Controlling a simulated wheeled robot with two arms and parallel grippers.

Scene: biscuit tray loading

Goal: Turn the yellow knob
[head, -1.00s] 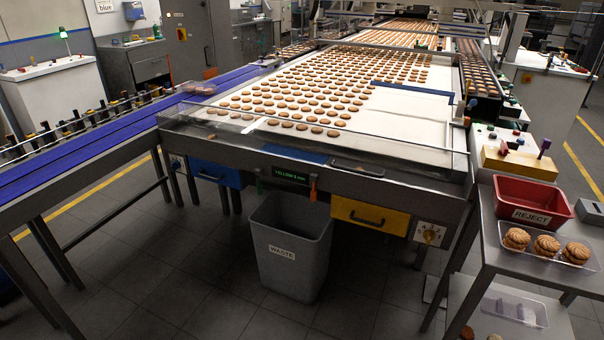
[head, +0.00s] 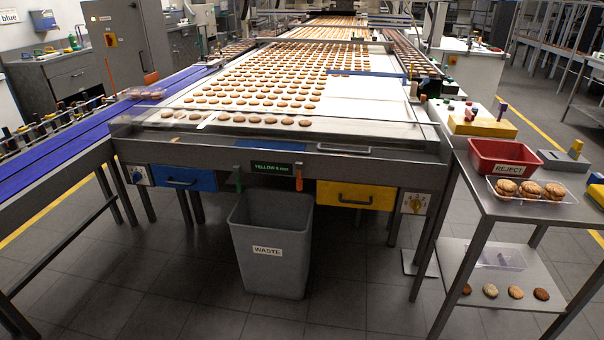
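The yellow knob (head: 415,204) sits on a pale square plate at the right end of the conveyor table's front, just right of the yellow drawer (head: 357,195). Marks around the knob are too small to read. A small green display (head: 272,168) near the middle of the front reads "YELLOW 6 mm", though the digit is hard to make out. A blue knob (head: 137,175) sits on a similar plate at the left end, beside the blue drawer (head: 180,179). Neither of my grippers shows in the head view.
A grey waste bin (head: 270,245) stands under the table's front. At right, a metal side table (head: 490,185) holds a red reject bin (head: 501,158) and a clear tray of biscuits (head: 532,199). A blue conveyor (head: 60,150) runs along the left. The floor in front is clear.

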